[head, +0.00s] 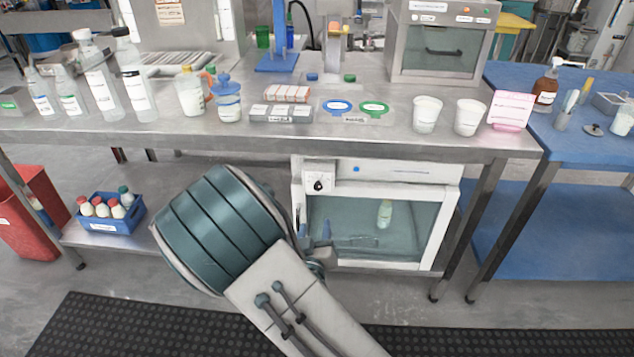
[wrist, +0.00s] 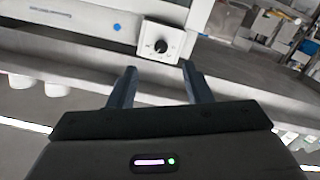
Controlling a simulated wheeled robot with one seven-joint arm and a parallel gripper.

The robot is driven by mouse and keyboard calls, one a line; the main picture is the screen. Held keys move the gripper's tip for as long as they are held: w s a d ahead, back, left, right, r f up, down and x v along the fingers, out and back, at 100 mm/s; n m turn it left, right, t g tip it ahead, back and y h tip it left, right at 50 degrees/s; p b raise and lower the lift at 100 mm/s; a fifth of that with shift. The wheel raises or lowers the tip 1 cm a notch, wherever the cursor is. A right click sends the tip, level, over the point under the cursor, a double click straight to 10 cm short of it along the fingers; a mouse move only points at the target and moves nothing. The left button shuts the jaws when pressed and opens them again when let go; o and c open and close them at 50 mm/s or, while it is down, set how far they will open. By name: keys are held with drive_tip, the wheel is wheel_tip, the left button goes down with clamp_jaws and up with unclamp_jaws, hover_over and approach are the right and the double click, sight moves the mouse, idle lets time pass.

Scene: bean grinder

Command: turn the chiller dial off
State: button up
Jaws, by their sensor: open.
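The chiller (head: 395,172) is a white cabinet with a glass door under the steel table. Its dial (head: 318,185) is a small black knob on a pale square plate at the upper left of its front. The dial (wrist: 161,46) also shows in the wrist view, just beyond the fingertips; its pointer is too small to read. My gripper (head: 313,226) is in front of the chiller's left side, below the dial, partly hidden by my arm. In the wrist view my gripper (wrist: 158,70) is open, its two fingers apart and empty, not touching the dial.
The steel table (head: 400,142) overhangs the chiller, with several bottles and cups on top. A blue crate of bottles (head: 108,220) sits on the lower shelf at left. A bottle (head: 384,213) stands behind the chiller's glass. A blue table (head: 590,150) stands at right.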

sight(317, 188)
drive_tip(key=shift+n+t, duration=0.3)
drive_tip(key=w, duration=0.4)
drive_tip(key=w+b, duration=0.1)
drive_tip(key=w, duration=0.4)
drive_tip(key=w+r, duration=0.1)
drive_tip(key=w, duration=0.3)
drive_tip(key=shift+w, duration=0.3)
clamp_jaws()
